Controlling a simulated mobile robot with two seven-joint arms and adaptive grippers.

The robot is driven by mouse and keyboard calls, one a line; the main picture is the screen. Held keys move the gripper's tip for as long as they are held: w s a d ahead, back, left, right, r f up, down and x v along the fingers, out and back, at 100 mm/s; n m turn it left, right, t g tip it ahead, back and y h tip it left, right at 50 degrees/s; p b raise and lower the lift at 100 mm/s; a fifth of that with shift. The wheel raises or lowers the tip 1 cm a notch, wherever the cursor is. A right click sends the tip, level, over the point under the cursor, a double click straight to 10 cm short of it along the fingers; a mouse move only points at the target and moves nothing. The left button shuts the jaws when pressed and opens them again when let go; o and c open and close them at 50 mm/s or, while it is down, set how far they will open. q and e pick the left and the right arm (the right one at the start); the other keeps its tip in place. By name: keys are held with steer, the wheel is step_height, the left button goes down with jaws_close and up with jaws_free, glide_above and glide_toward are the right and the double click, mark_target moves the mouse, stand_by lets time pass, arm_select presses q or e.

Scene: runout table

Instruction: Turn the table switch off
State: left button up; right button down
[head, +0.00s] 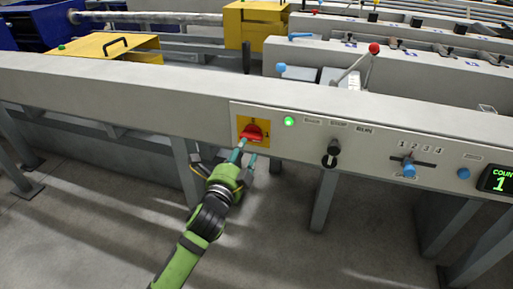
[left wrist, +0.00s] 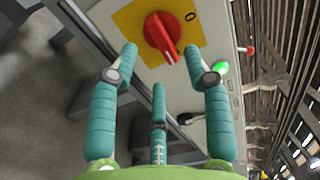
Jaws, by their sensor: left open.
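The table switch (head: 251,132) is a red rotary knob on a yellow plate, set in the front panel of the runout table. In the left wrist view the knob (left wrist: 163,38) is just ahead of the fingers, with a "0" mark near it on the plate. In the head view a "1" shows at its right. A green lamp (head: 289,121) beside it is lit. My left gripper (head: 243,158) is open and empty just below the knob. In the left wrist view its teal fingers (left wrist: 160,62) spread to both sides of the knob; contact cannot be told.
To the right on the panel are a black RUN knob (head: 331,152), a blue-handled selector (head: 409,169), a blue button (head: 463,174) and a count display (head: 497,180). Table legs (head: 326,200) stand below. A red-tipped lever (head: 372,52) rises behind the panel.

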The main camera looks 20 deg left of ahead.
mark_target(252, 136)
arm_select(q)
steer(key=w+b, duration=0.1)
steer(key=w, duration=0.5)
arm_select(e)
step_height(252, 136, up, 3)
steer(key=shift+w+r, duration=0.1)
steer(key=shift+w, duration=0.05)
arm_select(q)
steer(key=shift+d, duration=0.1)
steer(key=shift+c, duration=0.4)
jaws_close()
